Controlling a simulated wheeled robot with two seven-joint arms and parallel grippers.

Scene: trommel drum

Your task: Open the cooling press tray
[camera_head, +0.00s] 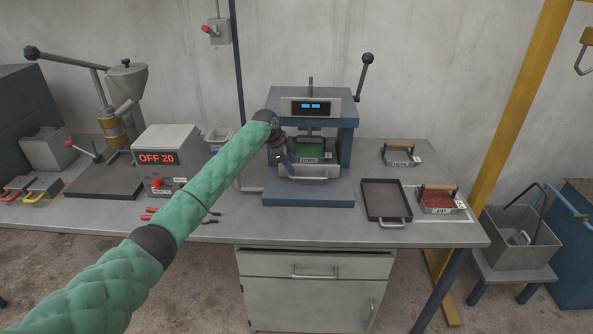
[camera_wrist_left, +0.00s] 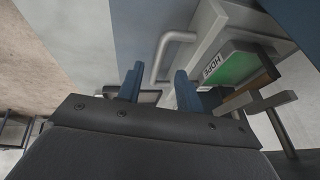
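The cooling press (camera_head: 308,100) stands at the back middle of the bench, blue with a lit display. Its grey tray (camera_head: 318,170) sits low in the press and holds a mould with green content (camera_head: 311,151) and a label. My left gripper (camera_head: 283,159) is at the tray's front left and hides part of it. In the left wrist view, the blue fingers of my left gripper (camera_wrist_left: 158,77) are apart. The tray's curved grey handle (camera_wrist_left: 168,42) runs down between them, with no clear contact. The green content (camera_wrist_left: 237,60) is beyond them. My right gripper is not in view.
A dark empty tray (camera_head: 384,198) and a mould with red granules (camera_head: 438,201) are to the right of the press. Another mould (camera_head: 400,157) lies behind. A control box (camera_head: 168,157) reading OFF 20 stands left. The press lever (camera_head: 363,78) rises at its right.

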